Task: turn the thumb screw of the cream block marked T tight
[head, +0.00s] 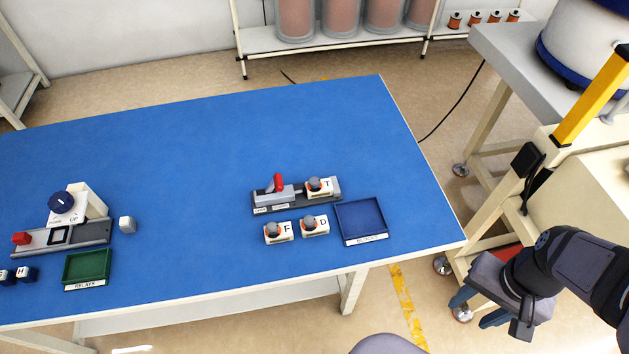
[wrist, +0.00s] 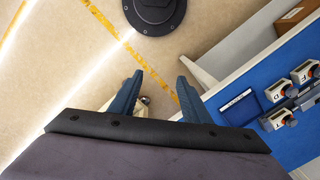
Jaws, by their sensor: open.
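The cream block marked T (head: 326,187) sits at the right part of a grey clamp fixture (head: 262,198) on the blue table. A grey thumb screw (head: 314,183) with an orange part under it is on the block's left side. The fixture has a red lever (head: 278,182) standing up. My gripper (head: 479,309) is open and empty, off the table's right edge and well away from the block. In the wrist view my gripper (wrist: 158,92) points at the floor. Whether the screw is tight cannot be seen.
Cream blocks F (head: 285,234) and D (head: 322,226) stand in front of the fixture. A blue tray (head: 361,220) is right of them. A press-like device (head: 90,205) and a green tray (head: 88,268) are at left. The table's middle is clear.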

